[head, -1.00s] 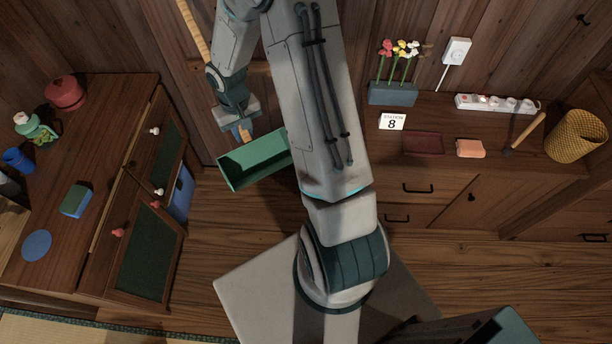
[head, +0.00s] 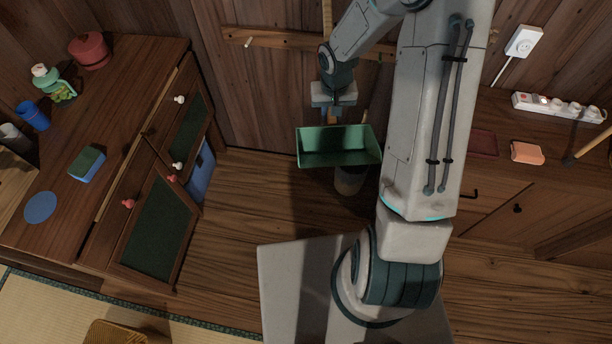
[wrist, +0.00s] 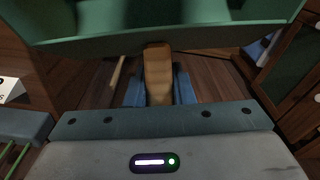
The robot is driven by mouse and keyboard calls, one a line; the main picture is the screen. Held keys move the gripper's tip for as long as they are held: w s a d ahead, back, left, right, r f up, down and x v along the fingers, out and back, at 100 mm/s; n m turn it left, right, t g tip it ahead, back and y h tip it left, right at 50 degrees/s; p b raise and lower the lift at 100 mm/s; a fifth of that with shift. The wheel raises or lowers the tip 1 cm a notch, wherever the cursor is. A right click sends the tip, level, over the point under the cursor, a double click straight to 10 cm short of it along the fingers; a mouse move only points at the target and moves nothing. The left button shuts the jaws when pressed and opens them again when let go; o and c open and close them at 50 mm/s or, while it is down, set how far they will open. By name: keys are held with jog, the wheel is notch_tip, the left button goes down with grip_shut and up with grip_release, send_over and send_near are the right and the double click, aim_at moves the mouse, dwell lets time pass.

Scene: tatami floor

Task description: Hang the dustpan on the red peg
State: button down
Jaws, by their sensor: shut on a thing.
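The green dustpan (head: 338,160) hangs below my gripper (head: 334,115) in the head view, its open tray facing the camera. My gripper is shut on its wooden handle, which shows between the blue fingers (wrist: 158,90) in the wrist view. The green tray (wrist: 160,40) fills the top of that view. A wooden rail (head: 285,42) runs along the back wall, behind and above the dustpan. A pale peg (head: 248,43) sticks out near its left end. My arm covers part of the rail. I cannot make out a red peg.
A cabinet (head: 110,150) with red and white knobs stands at left, holding a sponge (head: 87,163) and a red pot (head: 90,50). A low cabinet with a power strip (head: 558,107) is at right. Floor left of the bin is clear.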

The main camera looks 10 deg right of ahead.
jog(key=w+a+f+m+t+b, duration=0.1)
jog(key=w+a+f+b, duration=0.1)
jog(key=f+b, duration=1.2)
jog(key=w+a+f+m+t+h+b, duration=0.1)
jog(key=w+a+f+t+b, duration=0.1)
jog(key=f+b, duration=1.2)
jog(key=w+a+f+t+h+b, duration=0.1)
jog(key=w+a+f+b, duration=0.1)
jog(key=f+b, duration=1.2)
jog(key=w+b, duration=0.1)
jog(key=b, duration=0.4)
jog(key=shift+w+f+m+t, duration=0.15)
jog(key=shift+w+m+t, duration=0.15)
jog(key=shift+m+t, duration=0.1)
jog(key=shift+w, duration=0.1)
jog(key=w+d+f+p, duration=0.1)
jog(key=w+d+p, duration=0.2)
jog(key=w, duration=0.7)
jog(key=shift+w+d+f+p, duration=0.2)
jog(key=shift+f+p, duration=0.1)
jog(key=shift+p, duration=0.2)
